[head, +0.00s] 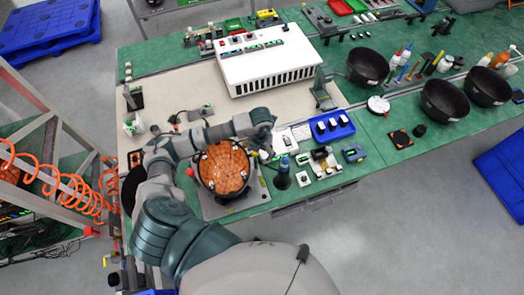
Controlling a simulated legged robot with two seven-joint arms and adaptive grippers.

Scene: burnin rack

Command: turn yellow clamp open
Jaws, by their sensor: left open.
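No yellow clamp stands out clearly; at this size I cannot tell which small part it is. A round orange-brown board (224,168) sits in a dark ring on a grey base plate (254,198) at the front of the bench, with small clips around its rim. My left arm reaches from the bottom, around the board's left and far sides. My left gripper (267,147) is open beyond the board's upper right edge, near small bench items. I cannot tell whether it touches anything. My right gripper is out of view.
A white vented box (267,62) stands behind. A blue tray (331,127) with white-topped parts, a dark bottle (282,176) and small devices lie right of the board. Black bowls (367,66) stand farther right. Orange coiled hose (80,190) hangs at left.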

